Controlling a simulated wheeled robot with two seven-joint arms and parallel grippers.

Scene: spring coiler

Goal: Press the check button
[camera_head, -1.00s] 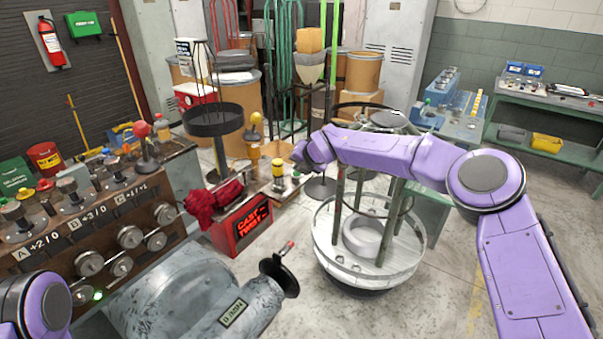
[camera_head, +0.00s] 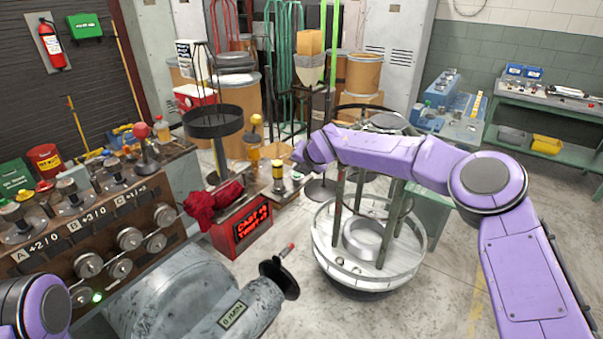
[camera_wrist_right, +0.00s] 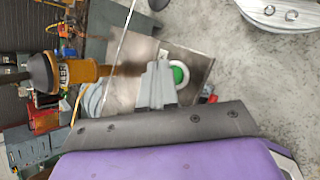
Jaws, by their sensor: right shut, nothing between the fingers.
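The green round button (camera_wrist_right: 181,75) with a pale ring sits on a metal plate (camera_wrist_right: 128,62) in the right wrist view. My right gripper (camera_wrist_right: 156,70) is shut and empty. Its grey fingers overlap the left edge of the button's ring in that view; whether they touch it I cannot tell. In the head view my right gripper (camera_head: 301,155) is at the end of the purple arm, over the small bench behind the red lit sign box (camera_head: 240,232). The button is too small to make out clearly there. My left gripper is out of view; only part of my left arm shows at lower left.
An orange cylinder with a black top (camera_wrist_right: 75,73) stands close to the fingers in the wrist view. A round caged stand (camera_head: 368,262) is below my right arm. Open floor lies to the right.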

